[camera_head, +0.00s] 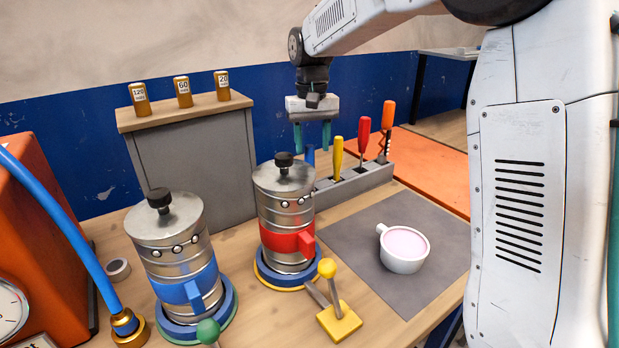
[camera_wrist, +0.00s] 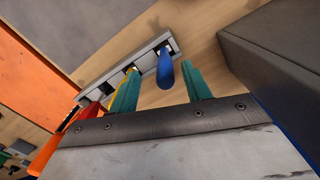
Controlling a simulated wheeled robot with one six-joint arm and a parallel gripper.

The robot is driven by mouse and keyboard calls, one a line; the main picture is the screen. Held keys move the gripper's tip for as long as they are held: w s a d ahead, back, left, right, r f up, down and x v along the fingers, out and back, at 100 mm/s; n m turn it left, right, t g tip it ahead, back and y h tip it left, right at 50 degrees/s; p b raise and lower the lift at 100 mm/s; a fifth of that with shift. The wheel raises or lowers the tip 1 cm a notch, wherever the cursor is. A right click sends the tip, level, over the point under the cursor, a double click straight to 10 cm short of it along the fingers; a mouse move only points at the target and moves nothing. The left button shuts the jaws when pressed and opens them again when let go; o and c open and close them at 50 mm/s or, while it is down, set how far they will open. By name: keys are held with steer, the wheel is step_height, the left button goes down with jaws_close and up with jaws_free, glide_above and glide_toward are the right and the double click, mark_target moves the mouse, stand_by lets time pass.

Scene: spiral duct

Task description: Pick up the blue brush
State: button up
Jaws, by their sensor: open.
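The blue brush (camera_wrist: 165,70) stands in the end slot of a grey holder (camera_wrist: 93,84). Only its blue handle shows in the wrist view, and its lower part is hidden. In the head view a small piece of the blue handle (camera_head: 310,156) shows behind the red-banded canister. My gripper (camera_head: 312,137) is open, with its teal fingers pointing down above the holder's left end. In the wrist view the two fingers (camera_wrist: 160,90) are on either side of the blue handle, with gaps visible.
Yellow (camera_head: 338,158), red (camera_head: 363,143) and orange (camera_head: 388,130) handled tools stand in the same holder (camera_head: 355,183). The red-banded canister (camera_head: 287,205) is in front, a grey cabinet (camera_head: 195,165) to the left. A cup (camera_head: 404,250) stands on a grey mat (camera_head: 350,235).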

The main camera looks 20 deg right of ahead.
mark_target(310, 160)
steer(key=shift+w+r+t, duration=0.3)
steer(key=shift+w+r, duration=0.45)
steer(key=shift+r, duration=0.2)
step_height(310, 160, down, 8)
steer(key=shift+s+a+r, duration=0.1)
steer(key=shift+s+r, duration=0.05)
steer(key=shift+r, duration=0.05)
jaws_close()
